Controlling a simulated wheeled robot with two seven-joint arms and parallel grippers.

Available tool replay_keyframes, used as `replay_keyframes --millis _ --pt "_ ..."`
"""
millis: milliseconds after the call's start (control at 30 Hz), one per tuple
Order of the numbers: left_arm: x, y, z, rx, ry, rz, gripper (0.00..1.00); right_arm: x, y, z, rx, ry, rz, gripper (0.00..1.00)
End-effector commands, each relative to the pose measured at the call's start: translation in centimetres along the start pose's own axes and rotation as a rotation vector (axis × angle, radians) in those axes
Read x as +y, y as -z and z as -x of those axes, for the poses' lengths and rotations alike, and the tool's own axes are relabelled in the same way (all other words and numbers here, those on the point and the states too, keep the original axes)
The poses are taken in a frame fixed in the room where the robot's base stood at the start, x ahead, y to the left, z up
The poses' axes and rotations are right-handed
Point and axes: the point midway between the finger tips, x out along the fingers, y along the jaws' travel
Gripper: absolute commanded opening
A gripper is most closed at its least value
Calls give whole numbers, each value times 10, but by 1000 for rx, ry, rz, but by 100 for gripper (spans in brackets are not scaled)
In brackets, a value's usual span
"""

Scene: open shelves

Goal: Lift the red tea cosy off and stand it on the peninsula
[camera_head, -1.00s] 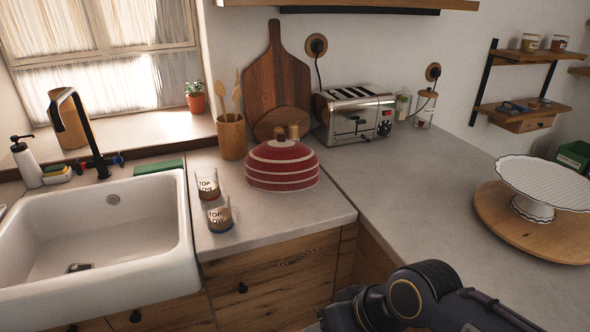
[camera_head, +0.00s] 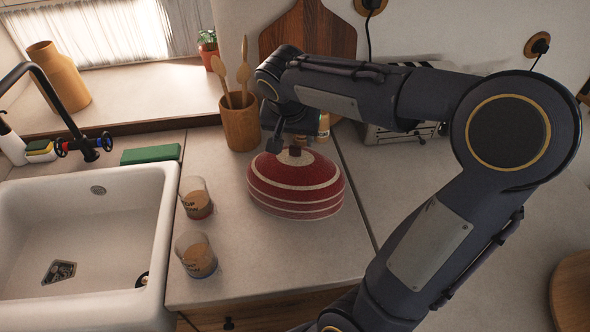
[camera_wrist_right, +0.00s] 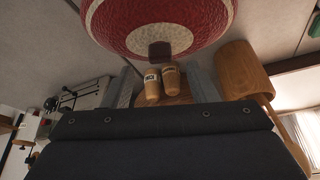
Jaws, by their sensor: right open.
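The red tea cosy (camera_head: 296,186) with white stripes stands on the counter right of two glass cups. Its small dark knob is on top, and the cosy also fills the top of the right wrist view (camera_wrist_right: 160,22). My right gripper (camera_head: 293,142) is at the knob, just above the cosy's crown. In the right wrist view its two grey fingers (camera_wrist_right: 162,76) are apart, with the knob ahead between them and no grip on it. What is under the cosy is hidden. The peninsula (camera_head: 490,225) is the grey worktop to the right, partly behind my right arm. My left gripper is not seen.
Two glass cups (camera_head: 196,198) stand left of the cosy, by the sink (camera_head: 90,215). A wooden utensil pot (camera_head: 240,124) and two small wooden shakers (camera_wrist_right: 162,84) are behind it. The toaster (camera_head: 385,134) stands behind my arm. A round wooden board (camera_head: 572,290) edges in at right.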

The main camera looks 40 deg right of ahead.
Motion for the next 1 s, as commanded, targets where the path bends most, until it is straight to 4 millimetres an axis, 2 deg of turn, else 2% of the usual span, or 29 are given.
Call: replay_keyframes --millis 200,500,833,1000 --pt "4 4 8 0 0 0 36 -1 0 -31 -3 -3 1 53" --pt "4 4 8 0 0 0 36 -1 -1 -38 0 1 1 53" --pt "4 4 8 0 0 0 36 -1 -1 -38 0 1 1 11" --pt "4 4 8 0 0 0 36 -1 0 -37 0 1 1 9"
